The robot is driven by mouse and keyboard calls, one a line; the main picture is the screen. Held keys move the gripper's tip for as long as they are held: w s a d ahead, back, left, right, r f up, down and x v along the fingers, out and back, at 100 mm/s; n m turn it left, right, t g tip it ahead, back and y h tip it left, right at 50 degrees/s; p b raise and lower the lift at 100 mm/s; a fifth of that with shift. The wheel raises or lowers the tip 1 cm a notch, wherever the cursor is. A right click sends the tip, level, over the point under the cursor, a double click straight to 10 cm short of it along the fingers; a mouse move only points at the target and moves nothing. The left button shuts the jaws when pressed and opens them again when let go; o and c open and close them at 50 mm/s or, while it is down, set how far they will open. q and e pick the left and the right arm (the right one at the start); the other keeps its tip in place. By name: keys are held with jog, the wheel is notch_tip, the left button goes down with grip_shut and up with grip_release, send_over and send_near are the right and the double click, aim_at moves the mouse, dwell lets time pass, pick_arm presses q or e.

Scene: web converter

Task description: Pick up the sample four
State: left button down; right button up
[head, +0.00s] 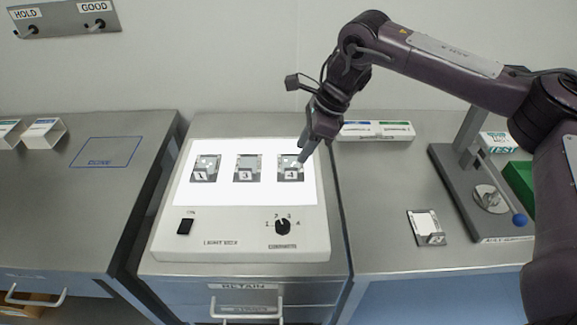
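Sample four (291,173) is a small dark-framed piece with a white tag reading 4. It lies on the lit white panel of the light box (240,243), at the right end of a row. Sample three (246,170) is in the middle and sample one (205,170) at the left. My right gripper (302,160) points down at the upper right edge of sample four and partly covers it. I cannot tell whether it touches the sample or how far its fingers are apart. My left gripper is out of view.
Another tagged sample (427,228) lies on the right counter, before a grey stand with a blue-knobbed lever (519,220). A blue outlined area (106,152) on the left counter is empty. A "RETAIN" drawer (246,298) is below.

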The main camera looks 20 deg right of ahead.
aim_at(293, 168)
jog(key=p+x, duration=0.3)
jog(key=x, duration=0.3)
jog(key=shift+f, duration=0.35)
jog(key=shift+a+f, duration=0.15)
jog(key=shift+f, duration=0.25)
jog(key=shift+c, duration=0.2)
grip_shut()
